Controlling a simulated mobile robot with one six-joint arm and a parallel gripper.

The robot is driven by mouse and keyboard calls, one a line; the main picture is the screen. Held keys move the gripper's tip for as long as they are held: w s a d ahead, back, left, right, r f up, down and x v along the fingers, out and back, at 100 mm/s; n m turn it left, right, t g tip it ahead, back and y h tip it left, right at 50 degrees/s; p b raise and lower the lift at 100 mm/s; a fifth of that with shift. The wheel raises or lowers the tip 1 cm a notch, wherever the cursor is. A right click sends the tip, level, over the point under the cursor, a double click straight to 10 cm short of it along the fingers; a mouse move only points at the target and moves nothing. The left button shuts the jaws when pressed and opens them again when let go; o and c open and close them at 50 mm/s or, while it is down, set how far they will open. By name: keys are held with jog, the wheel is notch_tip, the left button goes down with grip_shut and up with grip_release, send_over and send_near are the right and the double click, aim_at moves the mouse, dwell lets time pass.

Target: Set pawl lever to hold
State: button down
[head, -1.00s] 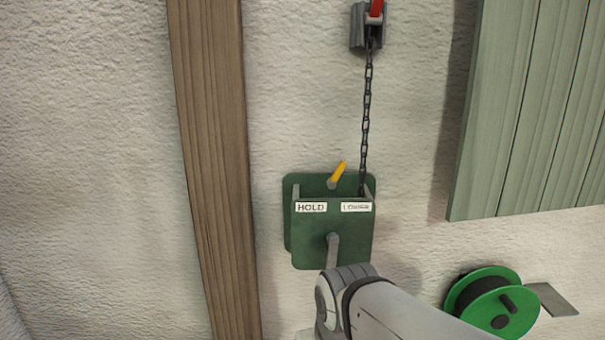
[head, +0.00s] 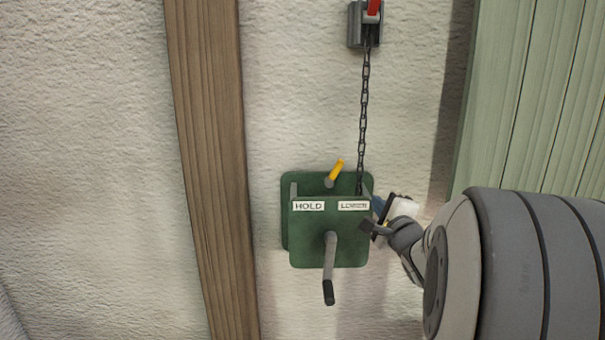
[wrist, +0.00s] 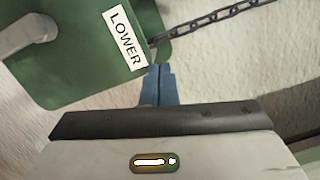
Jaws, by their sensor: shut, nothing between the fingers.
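The green winch box (head: 331,240) is fixed to the wall, with a HOLD label (head: 309,206) on the left and a LOWER label (head: 354,205) on the right. The pawl lever (head: 335,173) has a yellow grip above the box and tilts to the right, toward the LOWER side. My gripper (head: 374,205) is at the right edge of the box, beside the LOWER label. In the wrist view the blue fingertips of my gripper (wrist: 158,84) are together and empty, just beside the box's edge and the LOWER label (wrist: 126,39). Contact with the box cannot be told.
A crank (head: 329,270) sticks out of the box front and hangs down. A dark chain (head: 364,110) runs up from the box to a wall bracket (head: 360,25) with a red part. A wooden post (head: 213,170) stands left, and green boards (head: 540,95) are at upper right.

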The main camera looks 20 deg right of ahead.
aim_at(363, 192)
jog(key=shift+d+r+m+t+y, duration=0.3)
jog(key=shift+r+m+t+y, duration=0.3)
jog(key=shift+m+t, duration=0.1)
jog(key=w, duration=0.3)
jog(key=w+p, duration=0.1)
jog(key=w, duration=0.2)
jog(key=w+r, duration=0.1)
jog(key=w, duration=0.3)
jog(key=shift+d+p, duration=0.25)
jog(key=shift+p, duration=0.1)
jog(key=a, duration=0.1)
jog(key=a+r, duration=0.2)
jog(key=shift+w+a+p, duration=0.2)
jog(key=shift+w+p, duration=0.15)
jog(key=shift+w, duration=0.05)
